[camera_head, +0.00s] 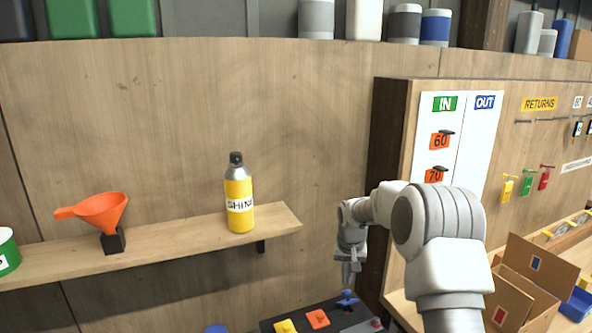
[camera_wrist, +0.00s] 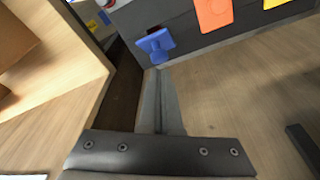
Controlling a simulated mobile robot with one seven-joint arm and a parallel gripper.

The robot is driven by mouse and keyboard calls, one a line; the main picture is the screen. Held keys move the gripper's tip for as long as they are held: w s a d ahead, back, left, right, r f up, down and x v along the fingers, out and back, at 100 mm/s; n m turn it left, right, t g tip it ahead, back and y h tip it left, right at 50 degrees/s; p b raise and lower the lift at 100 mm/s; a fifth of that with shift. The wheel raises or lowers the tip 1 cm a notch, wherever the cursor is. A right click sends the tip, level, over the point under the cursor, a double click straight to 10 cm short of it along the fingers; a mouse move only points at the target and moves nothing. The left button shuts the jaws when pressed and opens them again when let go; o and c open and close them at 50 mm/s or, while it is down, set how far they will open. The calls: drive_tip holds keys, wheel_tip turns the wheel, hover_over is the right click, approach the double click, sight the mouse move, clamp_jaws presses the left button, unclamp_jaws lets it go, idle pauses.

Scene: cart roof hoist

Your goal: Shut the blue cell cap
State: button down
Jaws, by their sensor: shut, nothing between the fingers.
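The blue cell cap (camera_head: 347,298) is at the far right corner of a dark box (camera_head: 350,316) low in the head view. In the wrist view the blue cap (camera_wrist: 155,43) shows a knob-like part near the edge of the dark box face. I cannot tell whether it is fully shut. My gripper (camera_head: 350,283) points down just above the blue cap in the head view. In the wrist view its closed fingers (camera_wrist: 155,74) end just short of the cap, with nothing between them. I cannot tell whether they touch it.
An orange cap (camera_head: 318,319) and a yellow cap (camera_head: 285,326) are on the same box. A shelf (camera_head: 170,240) holds a yellow spray can (camera_head: 239,200) and an orange funnel (camera_head: 103,212). A wooden cabinet side (camera_head: 385,165) stands close behind my gripper. Cardboard boxes (camera_head: 510,298) are at right.

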sight(347, 291)
drive_tip(key=shift+f, duration=0.1)
drive_tip(key=shift+f+b, duration=0.85)
drive_tip(key=shift+f, duration=0.15)
drive_tip(key=shift+s+f+b, duration=0.35)
drive_tip(key=shift+f+b, duration=0.05)
drive_tip(key=shift+f, duration=0.25)
drive_tip(key=shift+s+f+b, duration=0.3)
drive_tip(key=shift+w+d+f, duration=0.1)
drive_tip(key=shift+w+f, duration=0.1)
drive_tip(key=shift+w, duration=0.3)
wheel_tip(347, 291, up, 8)
drive_tip(key=p, duration=0.4)
drive_tip(key=shift+s+r+p, duration=0.1)
drive_tip(key=shift+r+p, duration=0.1)
drive_tip(key=shift+p, duration=0.2)
drive_tip(key=shift+r, duration=0.1)
